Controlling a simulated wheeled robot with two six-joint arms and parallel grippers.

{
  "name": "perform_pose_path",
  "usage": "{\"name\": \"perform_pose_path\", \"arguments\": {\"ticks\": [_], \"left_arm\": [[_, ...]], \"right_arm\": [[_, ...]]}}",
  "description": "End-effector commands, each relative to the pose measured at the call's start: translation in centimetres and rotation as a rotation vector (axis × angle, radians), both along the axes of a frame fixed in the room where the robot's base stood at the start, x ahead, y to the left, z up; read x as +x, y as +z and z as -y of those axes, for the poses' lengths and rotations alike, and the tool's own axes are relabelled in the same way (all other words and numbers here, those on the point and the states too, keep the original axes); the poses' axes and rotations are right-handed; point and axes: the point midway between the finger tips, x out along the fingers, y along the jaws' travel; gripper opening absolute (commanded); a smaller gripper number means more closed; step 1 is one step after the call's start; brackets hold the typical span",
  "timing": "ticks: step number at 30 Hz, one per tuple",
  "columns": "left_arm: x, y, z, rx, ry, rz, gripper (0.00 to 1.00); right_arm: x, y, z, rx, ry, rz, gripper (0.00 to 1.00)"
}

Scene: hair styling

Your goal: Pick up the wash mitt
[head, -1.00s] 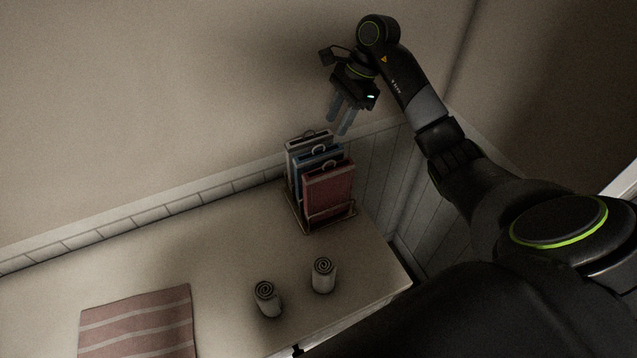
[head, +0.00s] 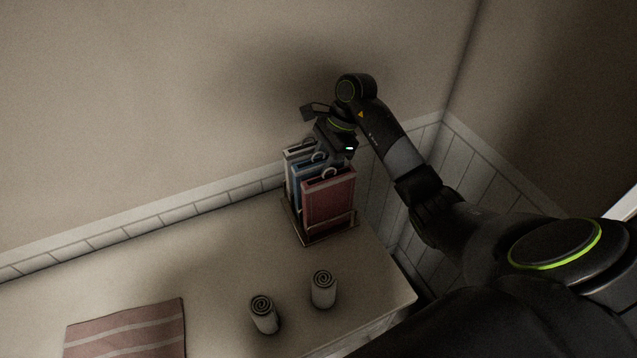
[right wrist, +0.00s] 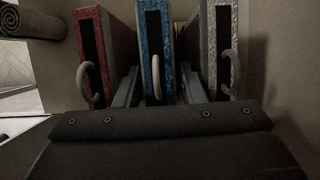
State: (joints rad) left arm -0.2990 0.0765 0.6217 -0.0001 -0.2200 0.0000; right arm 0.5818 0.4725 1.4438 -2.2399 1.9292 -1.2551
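Three flat mitt-like items with hanging loops stand upright in a wire rack (head: 309,240): a red one (head: 328,204) in front, a blue one (head: 301,172) in the middle and a grey one (head: 291,157) at the back. My right gripper (right wrist: 157,82) is open, with one finger on each side of the blue item (right wrist: 153,35) in the right wrist view. The red item (right wrist: 112,50) and grey item (right wrist: 222,50) stand outside the fingers. In the head view the fingertips are hidden among the items. My left gripper is not in view.
Two rolled towels (head: 323,289) (head: 263,313) stand on the counter (head: 215,250) in front of the rack. A striped pink cloth (head: 130,332) lies flat at the lower left. Walls close in behind and to the right of the rack.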

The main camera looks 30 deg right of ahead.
Motion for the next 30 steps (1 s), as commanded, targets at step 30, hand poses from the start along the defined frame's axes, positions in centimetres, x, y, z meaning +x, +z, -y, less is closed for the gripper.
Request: {"name": "perform_pose_path", "arguments": {"ticks": [30], "left_arm": [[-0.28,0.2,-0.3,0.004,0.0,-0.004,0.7]], "right_arm": [[0.11,-0.65,-0.41,-0.001,0.001,0.005,0.0]]}}
